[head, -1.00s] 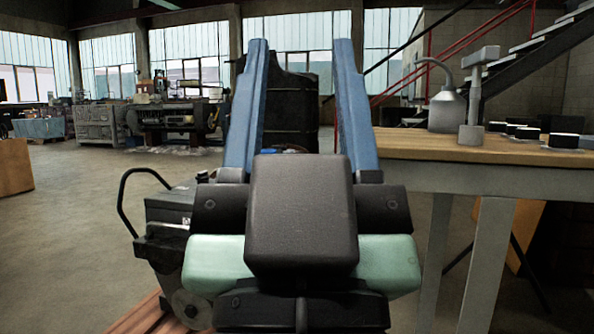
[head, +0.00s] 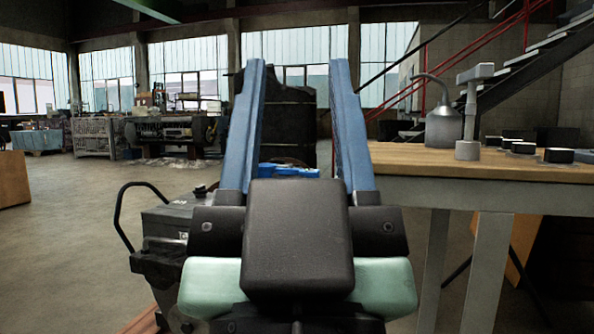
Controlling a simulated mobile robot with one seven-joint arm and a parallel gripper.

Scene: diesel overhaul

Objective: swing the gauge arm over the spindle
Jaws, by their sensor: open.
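My gripper (head: 298,64) is in the middle of the head view, its two long blue fingers wide apart with nothing between them. A grey post with a short crossbar on top (head: 468,112) stands on the wooden bench to the right of the fingers; it looks like the gauge stand and arm, but I cannot be sure. The crossbar points slightly up to the right. My gripper is to the left of the post and apart from it. I cannot make out a spindle for certain.
A grey oil can (head: 442,118) with a curved spout stands beside the post. Several dark, low blocks (head: 558,155) lie farther right on the bench (head: 440,165). A dark machine (head: 165,235) with a looped handle is at lower left. A blue object (head: 288,170) shows behind the fingers.

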